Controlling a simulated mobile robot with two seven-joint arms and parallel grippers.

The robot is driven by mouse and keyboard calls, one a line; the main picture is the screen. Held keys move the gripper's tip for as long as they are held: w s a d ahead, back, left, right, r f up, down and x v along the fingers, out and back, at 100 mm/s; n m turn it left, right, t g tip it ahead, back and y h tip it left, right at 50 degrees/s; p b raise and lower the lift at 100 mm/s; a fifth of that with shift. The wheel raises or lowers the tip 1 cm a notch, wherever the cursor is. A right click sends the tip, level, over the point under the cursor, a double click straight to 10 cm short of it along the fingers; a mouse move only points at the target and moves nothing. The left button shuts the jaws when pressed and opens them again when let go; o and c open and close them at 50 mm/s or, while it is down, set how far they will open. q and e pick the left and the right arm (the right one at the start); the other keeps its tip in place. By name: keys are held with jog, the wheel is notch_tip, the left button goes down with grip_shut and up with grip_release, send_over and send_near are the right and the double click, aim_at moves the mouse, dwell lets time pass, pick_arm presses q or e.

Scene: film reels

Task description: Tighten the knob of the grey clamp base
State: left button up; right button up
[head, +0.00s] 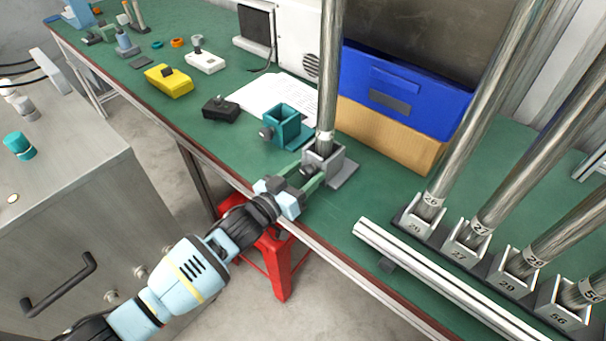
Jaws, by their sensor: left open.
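The grey clamp base (345,168) stands on the green bench near its front edge, with a tall metal pole (327,80) upright in its socket. Its dark knob (308,169) is on the side facing my left gripper. My left gripper (307,178) reaches in from the lower left, and its greenish fingers are open on either side of the knob. I cannot tell whether the fingers touch the knob. A teal clamp base (287,125) with its own grey knob stands just behind and to the left, empty. My right gripper is not in view.
Several numbered sockets with leaning poles stand at the right behind a metal rail (430,285). A blue bin (400,90), white paper (270,96), a black box (220,108) and a yellow box (169,81) lie farther back. A red stool (275,260) is below the bench edge.

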pick_arm(q)
jog(key=shift+c, duration=0.4)
jog(key=c, duration=0.9)
jog(key=shift+m, duration=0.3)
jog(key=m, duration=0.2)
jog(key=shift+m+p, duration=0.3)
jog(key=shift+p, duration=0.05)
jog(key=shift+m, duration=1.8)
jog(key=o, duration=1)
